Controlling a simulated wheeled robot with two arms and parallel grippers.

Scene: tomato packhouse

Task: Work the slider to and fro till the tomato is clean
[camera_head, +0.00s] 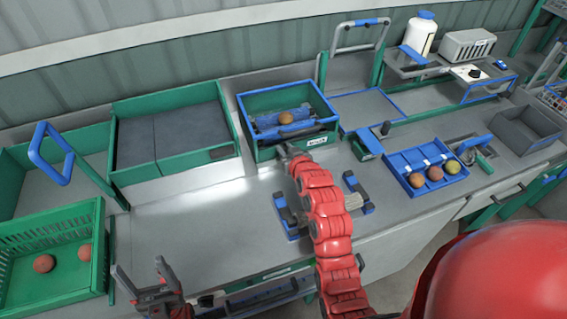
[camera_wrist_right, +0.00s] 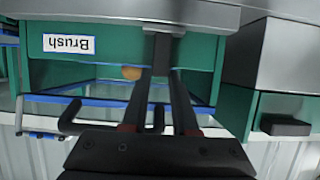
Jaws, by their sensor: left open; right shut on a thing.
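The brush box (camera_head: 259,103) is green with a blue rim, and its "Brush" label also shows in the wrist view (camera_wrist_right: 68,44). An orange tomato (camera_head: 286,118) sits inside it over blue and dark parts; the wrist view shows part of the tomato (camera_wrist_right: 131,72). My right gripper (camera_head: 287,150) is at the box's front, shut on a part that looks like the slider's handle; its own fingers mostly hide it. In the wrist view the right fingers (camera_wrist_right: 163,42) are close together. My left gripper (camera_head: 140,268) is open and empty at the bench's front left.
A blue tray (camera_head: 398,178) with several tomatoes is to the right. A green crate (camera_head: 97,215) with tomatoes stands at the lower left. A blue-handled fixture (camera_head: 283,209) lies beside my right arm. The bench (camera_head: 200,225) left of that arm is clear.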

